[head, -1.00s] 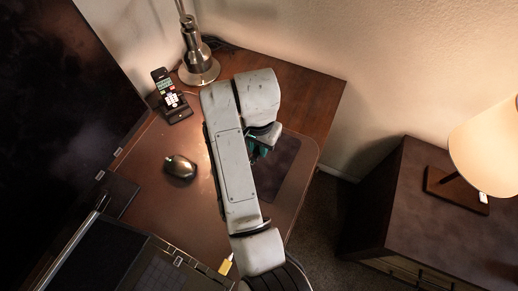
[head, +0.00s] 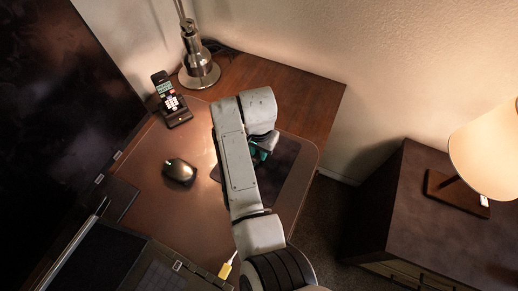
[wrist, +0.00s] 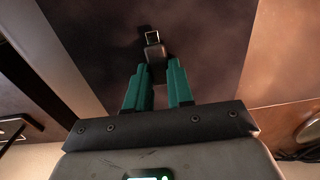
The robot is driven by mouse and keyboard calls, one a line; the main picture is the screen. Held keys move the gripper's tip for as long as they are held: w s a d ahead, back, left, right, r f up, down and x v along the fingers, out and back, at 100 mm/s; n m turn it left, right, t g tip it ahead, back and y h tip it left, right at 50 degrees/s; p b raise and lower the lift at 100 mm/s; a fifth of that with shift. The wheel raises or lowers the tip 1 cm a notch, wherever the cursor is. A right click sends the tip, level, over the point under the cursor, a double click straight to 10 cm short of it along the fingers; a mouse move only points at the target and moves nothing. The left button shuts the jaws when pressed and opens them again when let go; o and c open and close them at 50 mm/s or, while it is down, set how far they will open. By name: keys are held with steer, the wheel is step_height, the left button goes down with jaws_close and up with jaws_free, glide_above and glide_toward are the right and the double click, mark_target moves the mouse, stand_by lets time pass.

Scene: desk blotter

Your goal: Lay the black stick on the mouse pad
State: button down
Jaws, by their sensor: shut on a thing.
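The black stick (wrist: 153,48), with a metal plug at its end, shows in the wrist view between the tips of my gripper's teal fingers (wrist: 161,70). My gripper is shut on it. The dark mouse pad (wrist: 210,45) lies beneath the stick and fills the middle of the wrist view. A shadow lies close beside the stick; I cannot tell whether it touches the pad. In the head view, my gripper (head: 261,152) is over the mouse pad (head: 284,165), and my arm hides part of the pad. I cannot make out the stick there.
A computer mouse (head: 179,171) sits left of my arm on the brown blotter (head: 150,205). A cordless phone (head: 171,100) and a metal lamp (head: 199,70) stand at the back.

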steer(key=shift+f, duration=0.1)
steer(key=c, duration=1)
jaws_free()
step_height(320, 180, up, 12)
steer(key=shift+s, duration=0.1)
